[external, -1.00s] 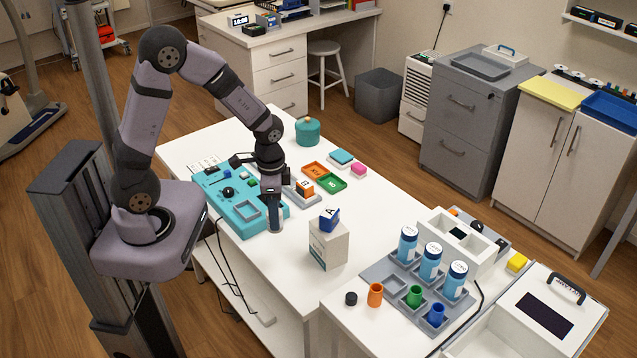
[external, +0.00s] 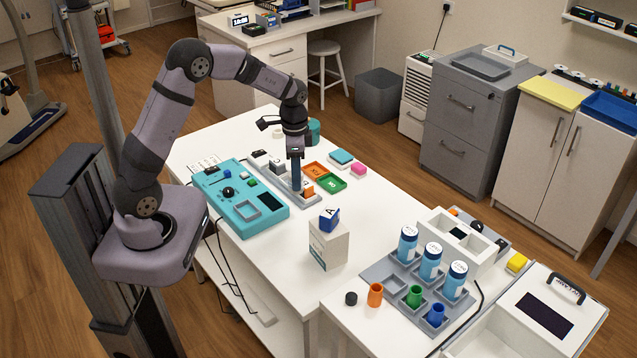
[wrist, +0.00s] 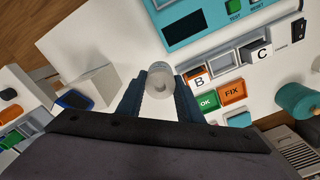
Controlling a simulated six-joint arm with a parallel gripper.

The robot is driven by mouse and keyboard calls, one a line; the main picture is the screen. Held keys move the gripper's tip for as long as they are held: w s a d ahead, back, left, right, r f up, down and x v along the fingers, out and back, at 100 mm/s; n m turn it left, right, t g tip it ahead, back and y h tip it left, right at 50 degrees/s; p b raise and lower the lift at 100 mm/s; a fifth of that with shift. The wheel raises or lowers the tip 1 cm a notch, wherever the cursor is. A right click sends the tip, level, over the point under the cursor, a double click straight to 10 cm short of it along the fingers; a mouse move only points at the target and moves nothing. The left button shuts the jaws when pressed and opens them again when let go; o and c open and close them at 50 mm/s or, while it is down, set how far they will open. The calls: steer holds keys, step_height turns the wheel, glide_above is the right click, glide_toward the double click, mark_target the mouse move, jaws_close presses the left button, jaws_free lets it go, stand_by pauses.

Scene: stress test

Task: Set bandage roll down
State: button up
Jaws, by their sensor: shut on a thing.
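My gripper (external: 296,188) points down over the table, beside or over the grey block tray; its height above the surface is hard to judge. In the wrist view its two dark blue fingers (wrist: 160,92) are closed on a whitish bandage roll (wrist: 160,76). In the external view the roll is hardly distinguishable at the fingertips.
A block tray (wrist: 224,62) holds blocks marked B and C. Green OK and orange FIX trays (external: 316,171) lie to its right. A teal panel (external: 240,207) is at left, and a white box (external: 328,245) with a blue block stands in front.

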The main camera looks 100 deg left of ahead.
steer(key=s+a+r+b, duration=0.1)
steer(key=s+a, duration=0.1)
steer(key=a, duration=0.6)
steer(key=s+a+r+b, duration=0.1)
steer(key=s+a, duration=0.1)
steer(key=a, duration=0.5)
steer(key=shift+s+a+f+p, duration=0.1)
steer(key=shift+f+p, duration=0.75)
steer(key=shift+f, duration=1.45)
steer(key=shift+s+a+f+p, duration=0.1)
steer(key=shift+f+p, duration=0.75)
steer(key=shift+f, duration=1.8)
steer(key=shift+f, duration=0.1)
steer(key=shift+f, duration=0.35)
steer(key=o, duration=1)
steer(key=shift+o, duration=0.2)
steer(key=shift+r, duration=0.1)
